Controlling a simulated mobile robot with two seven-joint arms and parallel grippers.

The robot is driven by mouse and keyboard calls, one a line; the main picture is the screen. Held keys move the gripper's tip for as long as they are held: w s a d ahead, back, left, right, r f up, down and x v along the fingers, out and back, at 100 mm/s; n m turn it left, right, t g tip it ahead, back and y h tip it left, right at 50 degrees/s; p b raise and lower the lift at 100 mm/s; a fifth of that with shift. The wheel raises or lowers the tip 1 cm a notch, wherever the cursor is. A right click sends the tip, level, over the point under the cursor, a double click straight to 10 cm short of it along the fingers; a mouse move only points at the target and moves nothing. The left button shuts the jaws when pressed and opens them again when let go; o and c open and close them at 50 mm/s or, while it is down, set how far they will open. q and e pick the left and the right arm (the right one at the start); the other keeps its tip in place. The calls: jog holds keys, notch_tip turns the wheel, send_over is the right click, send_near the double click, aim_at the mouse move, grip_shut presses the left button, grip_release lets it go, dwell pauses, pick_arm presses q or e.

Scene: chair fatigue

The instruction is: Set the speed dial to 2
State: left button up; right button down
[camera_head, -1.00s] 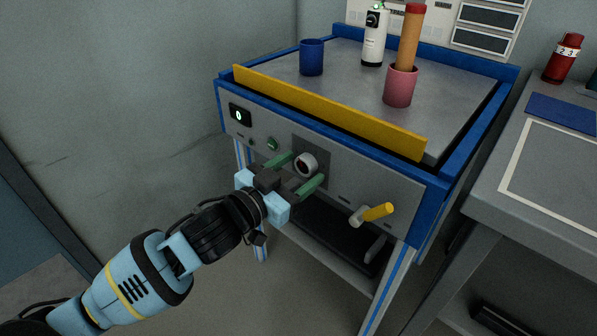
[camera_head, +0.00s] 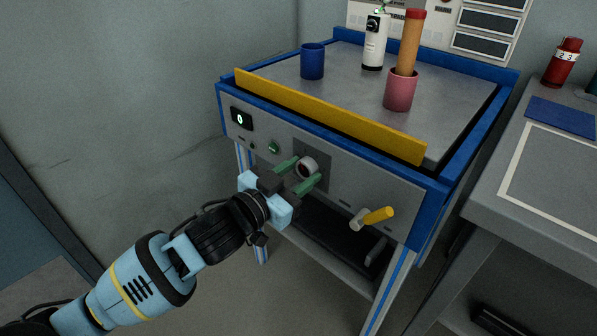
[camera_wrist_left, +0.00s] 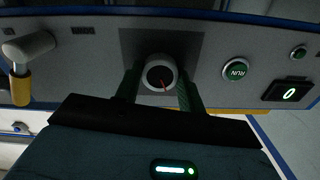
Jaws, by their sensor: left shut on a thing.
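The speed dial (camera_head: 307,165) is a round pale knob on a dark square plate on the front panel of the blue-framed machine. In the left wrist view the dial (camera_wrist_left: 160,72) has a dark face with a red pointer line. The scale marks around it cannot be read. My left gripper (camera_head: 305,171) is shut on the dial, with one green finger on each side of it. The fingers partly hide the dial's sides. The display (camera_head: 240,119) at the panel's left reads 0. My right gripper is in neither view.
A green RUN button (camera_wrist_left: 235,71) sits beside the dial. A yellow-handled lever (camera_head: 376,214) sticks out at the panel's right. A yellow bar (camera_head: 325,115) runs along the machine's top front edge. Above it stand a blue cup (camera_head: 312,62) and a pink cup (camera_head: 400,92).

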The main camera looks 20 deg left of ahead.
pick_arm(q)
jog(key=shift+r+m, duration=0.15)
jog(key=shift+m, duration=0.15)
jog(key=m+p, duration=0.5)
jog(key=p, duration=0.1)
jog(key=shift+p, duration=0.35)
jog(key=shift+m+p, duration=0.55)
jog(key=shift+m, duration=0.35)
jog(key=shift+m+p, duration=0.65)
jog(key=shift+m, duration=0.45)
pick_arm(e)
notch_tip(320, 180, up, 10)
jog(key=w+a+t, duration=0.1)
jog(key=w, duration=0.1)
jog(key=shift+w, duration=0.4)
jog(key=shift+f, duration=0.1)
pick_arm(q)
jog(key=shift+f, duration=0.2)
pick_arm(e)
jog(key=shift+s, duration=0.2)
pick_arm(q)
jog(key=o, duration=1)
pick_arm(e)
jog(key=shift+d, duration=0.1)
pick_arm(q)
jog(key=shift+s, duration=0.1)
